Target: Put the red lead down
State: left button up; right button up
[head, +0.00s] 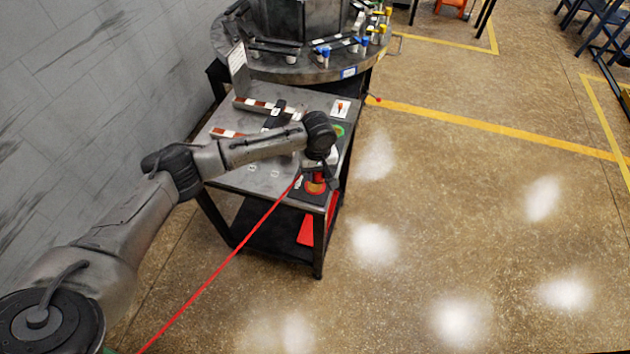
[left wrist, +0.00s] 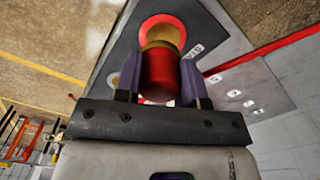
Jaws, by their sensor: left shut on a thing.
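My left gripper (head: 316,185) is over the near right corner of the small steel table (head: 240,182). In the left wrist view its two fingers (left wrist: 161,80) are shut on a red cylindrical lead end (left wrist: 160,72) with a brass-coloured tip. The tip points at a red ring mark (left wrist: 163,24) on a dark mat (left wrist: 208,30); I cannot tell whether it touches. The lead's red cable (head: 220,268) runs from there down to the lower left in the head view. My right gripper is not in view.
Red-and-white bars (head: 262,105) and a dark holder lie on the table's far part. A green mark (head: 338,130) is on its right side. Behind stands a round furnace platform (head: 300,68) with several coloured clamps. The floor to the right is clear.

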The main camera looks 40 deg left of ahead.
aim_at(315, 186)
pick_arm(q)
jog(key=shift+a+f, duration=0.4)
jog(key=shift+a, duration=0.1)
jog(key=shift+f+b, duration=0.7)
jog(key=shift+f, duration=1.2)
jog(key=o, duration=1)
jog(key=shift+f, duration=0.1)
